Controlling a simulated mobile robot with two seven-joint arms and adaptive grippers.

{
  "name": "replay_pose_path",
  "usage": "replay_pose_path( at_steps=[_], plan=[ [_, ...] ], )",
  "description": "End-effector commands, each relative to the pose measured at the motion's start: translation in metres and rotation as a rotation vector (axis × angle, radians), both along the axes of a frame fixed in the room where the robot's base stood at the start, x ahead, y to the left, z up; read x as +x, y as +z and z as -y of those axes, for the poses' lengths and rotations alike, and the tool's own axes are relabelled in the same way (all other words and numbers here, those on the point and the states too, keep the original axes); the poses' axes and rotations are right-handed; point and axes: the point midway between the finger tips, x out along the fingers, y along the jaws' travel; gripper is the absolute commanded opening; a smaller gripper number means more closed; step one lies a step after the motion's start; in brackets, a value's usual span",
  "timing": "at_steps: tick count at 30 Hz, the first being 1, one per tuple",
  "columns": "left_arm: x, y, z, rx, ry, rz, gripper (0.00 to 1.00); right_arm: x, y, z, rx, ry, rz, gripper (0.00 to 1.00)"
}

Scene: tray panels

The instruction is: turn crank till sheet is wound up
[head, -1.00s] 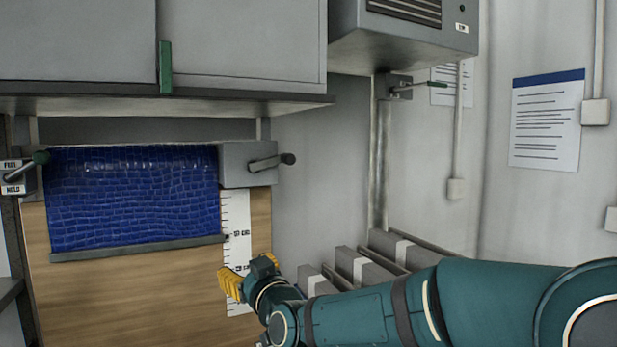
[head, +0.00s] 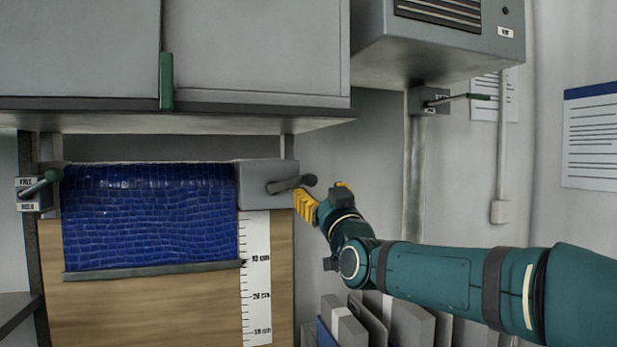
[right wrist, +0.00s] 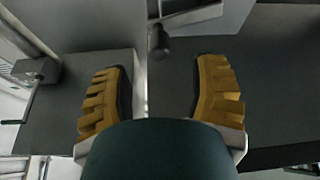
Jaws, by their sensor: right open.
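The blue sheet (head: 150,215) hangs from its roller in front of a wooden board, with a grey bar (head: 150,270) along its lower edge. The crank (head: 290,185) sticks out of the grey housing (head: 255,183) at the sheet's right end, its dark knob pointing right. My right gripper (head: 322,197) is just below and right of the knob. In the right wrist view its yellow fingers (right wrist: 160,95) stand wide apart and empty, with the crank knob (right wrist: 159,42) between them but farther out. I see no contact. My left gripper is not in view.
A white scale (head: 256,285) runs down beside the sheet. A cabinet (head: 255,50) overhangs above. Grey panels (head: 410,325) stand at lower right. Another lever (head: 460,99) is on the wall.

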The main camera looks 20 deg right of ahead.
Motion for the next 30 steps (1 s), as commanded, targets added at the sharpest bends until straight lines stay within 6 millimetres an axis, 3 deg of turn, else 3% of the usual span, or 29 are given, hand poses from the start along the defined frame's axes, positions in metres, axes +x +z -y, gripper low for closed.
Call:
replay_pose_path(
  at_steps=[9, 15, 28, 29, 30],
  plan=[
    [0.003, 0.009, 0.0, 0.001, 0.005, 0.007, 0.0, 0.049, 0.02, -0.003, -0.003, -0.003, -0.002, 0.59],
    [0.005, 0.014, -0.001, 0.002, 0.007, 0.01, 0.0, 0.068, 0.028, -0.004, -0.001, -0.002, -0.001, 0.59],
    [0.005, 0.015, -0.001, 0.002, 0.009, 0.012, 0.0, 0.074, 0.03, -0.005, 0.001, 0.0, -0.001, 0.59],
    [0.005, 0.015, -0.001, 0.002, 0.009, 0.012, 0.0, 0.074, 0.03, -0.005, 0.001, 0.0, -0.001, 0.54],
    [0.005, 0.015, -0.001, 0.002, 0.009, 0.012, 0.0, 0.074, 0.03, -0.005, 0.001, 0.0, -0.001, 0.4]
  ],
)
